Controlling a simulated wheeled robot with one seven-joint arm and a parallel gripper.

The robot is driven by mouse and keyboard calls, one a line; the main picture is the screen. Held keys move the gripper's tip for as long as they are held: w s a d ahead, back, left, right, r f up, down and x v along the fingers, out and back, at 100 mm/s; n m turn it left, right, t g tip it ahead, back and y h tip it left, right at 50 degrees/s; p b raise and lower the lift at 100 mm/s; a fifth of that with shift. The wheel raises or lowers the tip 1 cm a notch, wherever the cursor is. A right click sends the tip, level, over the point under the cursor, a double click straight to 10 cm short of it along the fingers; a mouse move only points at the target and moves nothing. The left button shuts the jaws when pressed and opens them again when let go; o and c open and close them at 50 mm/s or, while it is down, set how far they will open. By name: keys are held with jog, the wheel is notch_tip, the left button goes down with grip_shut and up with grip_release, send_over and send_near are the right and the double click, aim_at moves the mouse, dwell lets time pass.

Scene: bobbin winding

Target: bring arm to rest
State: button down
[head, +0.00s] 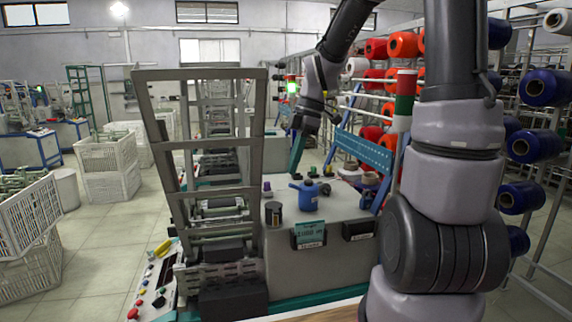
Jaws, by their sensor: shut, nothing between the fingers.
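My arm rises on the right side of the head view, bends over at the top, and comes down to my gripper (297,165) near the middle. The gripper is shut and empty. It hangs fingers down, just above and behind a small blue can with a lid (309,193) on the grey machine top (340,215). I cannot tell exactly how far the fingertips are from the machine top.
A dark cylinder (273,213) stands left of the blue can. A tall grey metal frame (160,150) rises at left. Racks of red and blue yarn spools (545,87) fill the right. White crates (105,155) stand at far left.

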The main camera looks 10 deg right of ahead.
jog(key=s+d+r+m+t, duration=0.3)
jog(key=s+r+m, duration=0.3)
jog(key=m, duration=0.5)
jog(key=s+d+r+m+t+h, duration=0.1)
jog(key=s+r+m+t, duration=0.3)
jog(key=m, duration=0.8)
notch_tip(320, 180, up, 4)
jog(key=shift+s+d+f+t+h, duration=0.3)
jog(key=shift+s+d+t, duration=0.1)
jog(key=shift+s+d, duration=0.6)
